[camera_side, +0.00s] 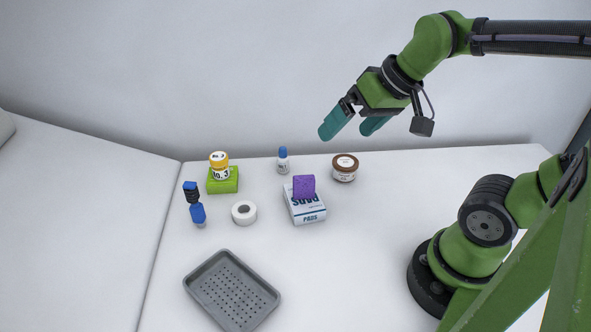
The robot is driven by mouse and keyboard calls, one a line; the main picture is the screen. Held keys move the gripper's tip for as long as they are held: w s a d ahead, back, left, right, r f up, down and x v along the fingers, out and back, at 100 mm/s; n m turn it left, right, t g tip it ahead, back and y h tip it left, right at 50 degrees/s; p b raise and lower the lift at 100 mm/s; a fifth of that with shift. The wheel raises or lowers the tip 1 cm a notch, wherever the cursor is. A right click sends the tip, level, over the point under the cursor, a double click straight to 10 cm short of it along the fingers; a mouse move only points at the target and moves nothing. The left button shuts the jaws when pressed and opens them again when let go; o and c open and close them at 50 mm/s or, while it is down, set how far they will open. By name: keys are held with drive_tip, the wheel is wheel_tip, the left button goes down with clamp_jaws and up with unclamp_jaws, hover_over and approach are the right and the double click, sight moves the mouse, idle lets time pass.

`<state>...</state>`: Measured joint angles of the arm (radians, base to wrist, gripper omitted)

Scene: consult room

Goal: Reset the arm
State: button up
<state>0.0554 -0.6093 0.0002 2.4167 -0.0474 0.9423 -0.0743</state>
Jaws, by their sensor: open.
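My gripper (353,127) has teal fingers and is open and empty. It hangs in the air above the back of the white table, over the area of the brown-lidded jar (345,168) and the small blue-capped bottle (283,160). It touches nothing. My green arm reaches in from the upper right, and its base stands at the right of the table.
A purple block (304,187) rests on a box of pads (306,208). A yellow-and-white container (219,165) stands on a green block (223,181). A blue-and-black object (195,205), a white roll (244,213) and a grey perforated tray (204,295) are at left.

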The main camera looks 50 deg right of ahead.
drive_tip(key=shift+s+a+r+t+y, duration=0.15)
drive_tip(key=shift+s+a+t, duration=0.1)
drive_tip(key=shift+s+a, duration=0.25)
drive_tip(key=shift+s+a+r+t+y, duration=0.15)
drive_tip(key=shift+s+a+t, duration=0.1)
drive_tip(key=shift+s+a, duration=0.25)
